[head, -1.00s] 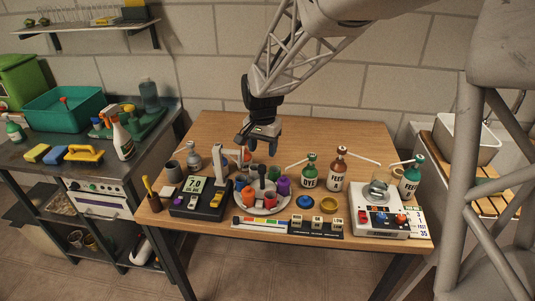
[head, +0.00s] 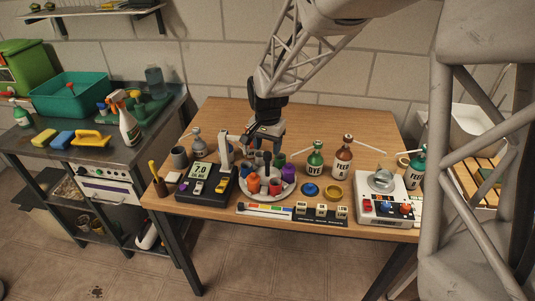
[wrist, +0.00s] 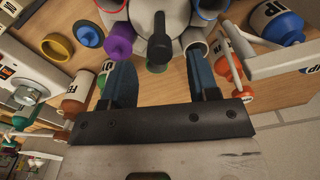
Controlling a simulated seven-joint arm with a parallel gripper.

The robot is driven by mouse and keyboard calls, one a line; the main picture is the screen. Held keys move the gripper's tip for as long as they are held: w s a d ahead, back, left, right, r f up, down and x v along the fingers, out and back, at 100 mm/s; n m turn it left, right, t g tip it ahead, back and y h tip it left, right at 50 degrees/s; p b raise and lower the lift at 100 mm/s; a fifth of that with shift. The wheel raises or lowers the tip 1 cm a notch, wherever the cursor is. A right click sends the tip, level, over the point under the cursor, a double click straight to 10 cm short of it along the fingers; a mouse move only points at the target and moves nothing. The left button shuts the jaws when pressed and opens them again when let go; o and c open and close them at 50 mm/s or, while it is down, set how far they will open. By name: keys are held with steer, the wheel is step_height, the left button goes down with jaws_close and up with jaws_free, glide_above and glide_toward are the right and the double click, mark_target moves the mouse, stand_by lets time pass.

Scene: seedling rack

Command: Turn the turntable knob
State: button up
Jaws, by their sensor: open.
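The turntable (head: 283,186) is a pale round plate near the table's front middle, carrying several coloured pots around its rim. Its knob (wrist: 160,42) is a dark upright post with a small arm at the plate's centre; it also shows in the head view (head: 267,160). My gripper (wrist: 164,62) is open, with its two blue-grey fingers apart and nothing between them. In the wrist view the knob lies just beyond the fingertips, roughly midway between them. In the head view my gripper (head: 265,147) hangs above the back of the turntable.
A black device reading 7.0 (head: 203,187) and a grey stand (head: 226,152) are close on the left. Green DYE (head: 314,163) and brown FEED (head: 342,162) bottles stand to the right. A white device (head: 385,205) is farther right. The table's back is clear.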

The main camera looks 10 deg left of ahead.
mark_target(267, 153)
steer(key=shift+f, duration=1.75)
steer(key=c, duration=0.9)
steer(key=shift+n, duration=0.3)
steer(key=n, duration=0.5)
steer(key=shift+n, duration=0.4)
steer(key=n, duration=0.5)
steer(key=shift+n, duration=0.3)
